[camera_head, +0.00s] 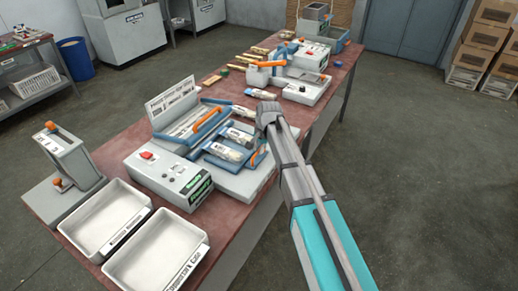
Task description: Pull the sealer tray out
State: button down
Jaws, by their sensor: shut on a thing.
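The sealer (160,178) is a light grey machine on the near part of the table. Its hinged lid, with an orange bar handle (208,113), stands raised. The blue sealer tray (213,161) lies at the sealer's right side and carries clear packs (228,151). An orange handle (255,158) shows at the tray's right edge. My gripper (262,146) points down at that edge and is shut on the tray handle. My wrist partly hides the fingers and the grip.
Two white bins (155,250) and a grey stand with orange knobs (65,160) are at the near left end. Another grey machine (300,88) and several wooden pieces are farther along the brown table (110,155). Open floor (430,170) lies right of the table.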

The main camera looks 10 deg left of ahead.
jog(key=shift+s+d, duration=0.35)
jog(key=shift+d, duration=0.45)
jog(key=shift+s+d, duration=0.3)
jog(key=shift+d, duration=0.5)
jog(key=shift+s+d, duration=0.35)
jog(key=shift+d, duration=0.45)
jog(key=c, duration=0.7)
grip_release()
jog(key=shift+w+a, duration=0.15)
jog(key=shift+a, duration=0.05)
